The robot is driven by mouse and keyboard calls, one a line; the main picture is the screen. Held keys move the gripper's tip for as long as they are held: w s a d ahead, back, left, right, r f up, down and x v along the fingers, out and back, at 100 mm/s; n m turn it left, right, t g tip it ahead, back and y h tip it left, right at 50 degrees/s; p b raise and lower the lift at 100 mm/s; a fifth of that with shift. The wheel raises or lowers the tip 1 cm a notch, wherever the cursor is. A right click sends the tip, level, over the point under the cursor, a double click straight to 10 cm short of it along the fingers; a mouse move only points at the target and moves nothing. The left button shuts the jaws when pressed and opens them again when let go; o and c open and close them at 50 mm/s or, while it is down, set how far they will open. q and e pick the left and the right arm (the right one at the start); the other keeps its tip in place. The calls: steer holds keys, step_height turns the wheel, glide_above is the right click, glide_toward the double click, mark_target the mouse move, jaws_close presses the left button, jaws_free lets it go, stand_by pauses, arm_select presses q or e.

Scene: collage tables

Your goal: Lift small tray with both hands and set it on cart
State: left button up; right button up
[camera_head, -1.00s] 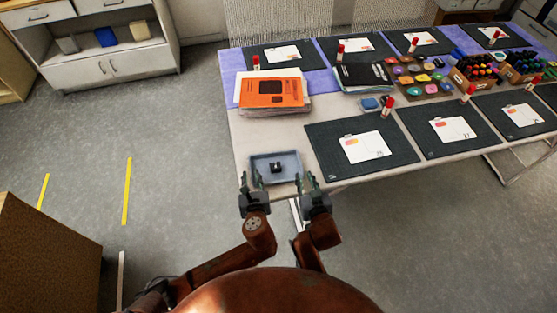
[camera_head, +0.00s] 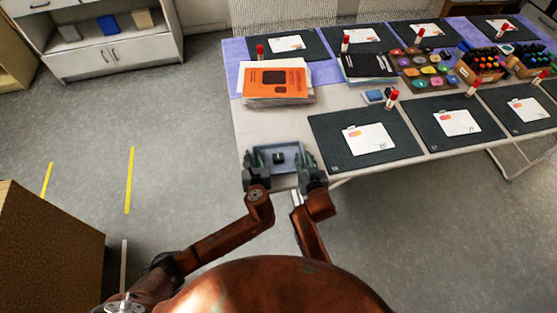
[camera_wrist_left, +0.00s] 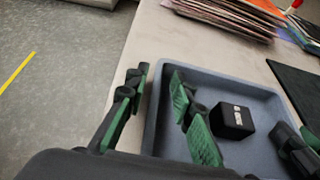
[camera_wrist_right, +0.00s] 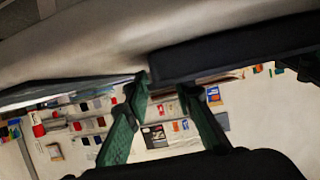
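The small blue-grey tray (camera_head: 291,153) lies on the near left corner of the table, with a small black box (camera_head: 279,158) inside. My left gripper (camera_head: 256,163) is open at the tray's left side. In the left wrist view, its green-padded fingers (camera_wrist_left: 158,78) straddle the tray's left wall, one outside and one inside, with a gap. My right gripper (camera_head: 306,164) is at the tray's right side. In the right wrist view its fingers (camera_wrist_right: 165,86) are apart; whether the tray wall is between them is unclear. I cannot identify a cart.
Right of the tray lies a dark mat (camera_head: 333,151) with paper. Behind it is a stack with an orange sheet (camera_head: 275,83). A brown box-shaped piece (camera_head: 45,250) stands at lower left. The grey floor (camera_head: 180,120) left of the table (camera_head: 245,128) is open.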

arm_select(q)
steer(key=shift+w+a+f, duration=0.1)
steer(key=shift+w+f, duration=0.05)
steer(key=shift+w, duration=0.2)
arm_select(e)
steer(key=shift+w+f, duration=0.15)
steer(key=shift+w, duration=0.2)
arm_select(q)
jaws_close()
arm_select(e)
jaws_close()
